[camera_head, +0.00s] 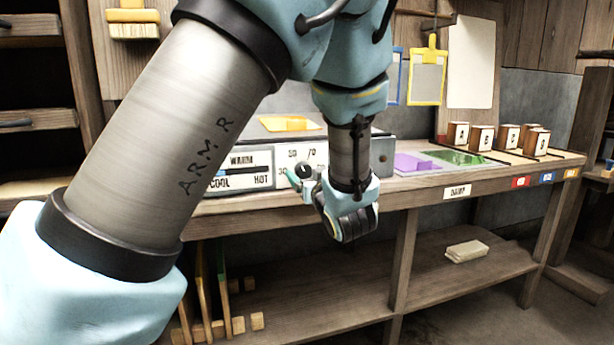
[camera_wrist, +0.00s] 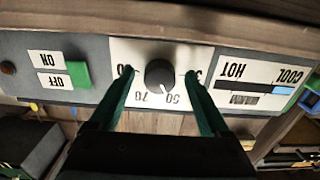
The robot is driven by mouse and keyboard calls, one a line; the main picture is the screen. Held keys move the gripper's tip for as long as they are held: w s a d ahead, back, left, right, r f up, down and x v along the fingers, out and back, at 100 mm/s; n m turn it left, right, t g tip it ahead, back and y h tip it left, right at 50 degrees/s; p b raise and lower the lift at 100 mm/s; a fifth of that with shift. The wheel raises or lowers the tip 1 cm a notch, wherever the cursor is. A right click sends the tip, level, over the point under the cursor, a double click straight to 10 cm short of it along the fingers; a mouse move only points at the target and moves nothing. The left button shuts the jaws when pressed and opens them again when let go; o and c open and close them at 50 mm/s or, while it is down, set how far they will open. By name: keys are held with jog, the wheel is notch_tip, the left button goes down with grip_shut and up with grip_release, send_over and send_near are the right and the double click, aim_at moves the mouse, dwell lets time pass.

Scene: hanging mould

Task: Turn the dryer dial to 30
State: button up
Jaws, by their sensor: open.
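The dryer dial (camera_wrist: 160,73) is a round black knob on a white plate in the middle of the dryer front, which appears upside down in the wrist view. My gripper (camera_wrist: 159,76) is open, one dark green finger on each side of the knob, with gaps visible between fingers and knob. The fingers partly cover the outer numbers. In the head view the dial (camera_head: 304,170) sits on the dryer front, with my gripper (camera_head: 300,178) close to it and partly hidden by my wrist.
A COOL/WARM/HOT slider (camera_wrist: 250,88) and a green ON/OFF switch (camera_wrist: 78,73) flank the dial. A yellow piece (camera_head: 290,123) lies on the dryer top. Purple (camera_head: 415,162) and green sheets lie on the bench to the right, near several labelled blocks (camera_head: 480,138).

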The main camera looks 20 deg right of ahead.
jog(key=shift+c, duration=0.4)
grip_shut()
jog(key=shift+n+b, duration=0.35)
jog(key=shift+n, duration=0.05)
jog(key=n+b, duration=0.2)
jog(key=shift+f+n+b, duration=0.15)
jog(key=shift+n+b, duration=0.15)
jog(key=shift+n, duration=0.1)
jog(key=n+b, duration=0.3)
jog(key=shift+n, duration=0.4)
jog(key=n+b, duration=0.2)
jog(key=b, duration=0.1)
jog(key=shift+n+b, duration=1.1)
jog(key=shift+n, duration=0.2)
jog(key=shift+r, duration=0.25)
